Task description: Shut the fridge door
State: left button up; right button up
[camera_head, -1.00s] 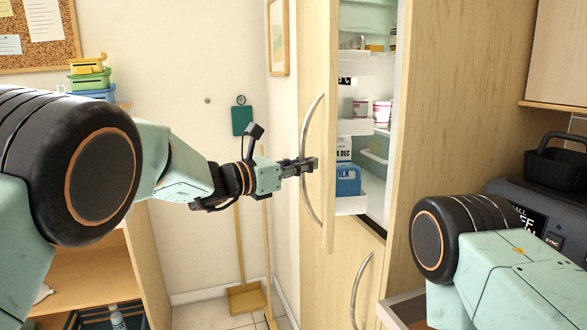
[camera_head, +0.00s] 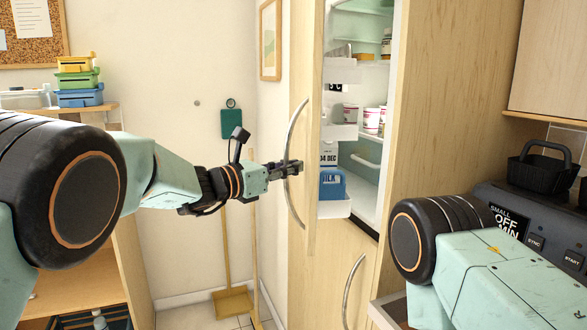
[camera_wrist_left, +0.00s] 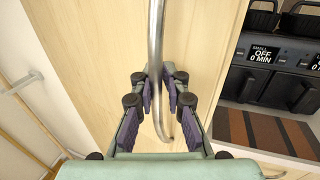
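The fridge door (camera_head: 305,150) is light wood and stands open, with its inner shelves facing right. Its long curved metal handle (camera_head: 288,165) is on the front face. My left gripper (camera_head: 297,168) is at the handle's middle, its fingers on either side of the bar. In the left wrist view the handle (camera_wrist_left: 155,35) runs between the fingertips (camera_wrist_left: 158,92), which are close in on it. A blue milk carton (camera_head: 332,184) sits in the door's lower shelf. My right gripper is out of view; only part of my right arm shows.
White cups (camera_head: 371,120) stand inside the fridge. A lower door handle (camera_head: 352,290) is beneath. A dark air fryer appliance (camera_head: 525,225) stands right, with a black basket (camera_head: 540,167) on top.

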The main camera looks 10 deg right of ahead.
pick_arm(q)
jog(key=shift+o, duration=0.7)
jog(key=shift+s+d+r, duration=0.1)
jog(key=shift+s+d, duration=0.05)
jog(key=shift+d, duration=0.15)
jog(key=shift+o, duration=0.4)
jog(key=shift+s+d, duration=0.2)
jog(key=shift+d, duration=0.95)
jog(key=shift+w+a, duration=0.2)
jog(key=shift+a, duration=0.85)
jog(key=shift+d, duration=0.65)
jog(key=shift+a, duration=0.45)
jog(key=v, duration=1.1)
jog(key=shift+s, duration=0.35)
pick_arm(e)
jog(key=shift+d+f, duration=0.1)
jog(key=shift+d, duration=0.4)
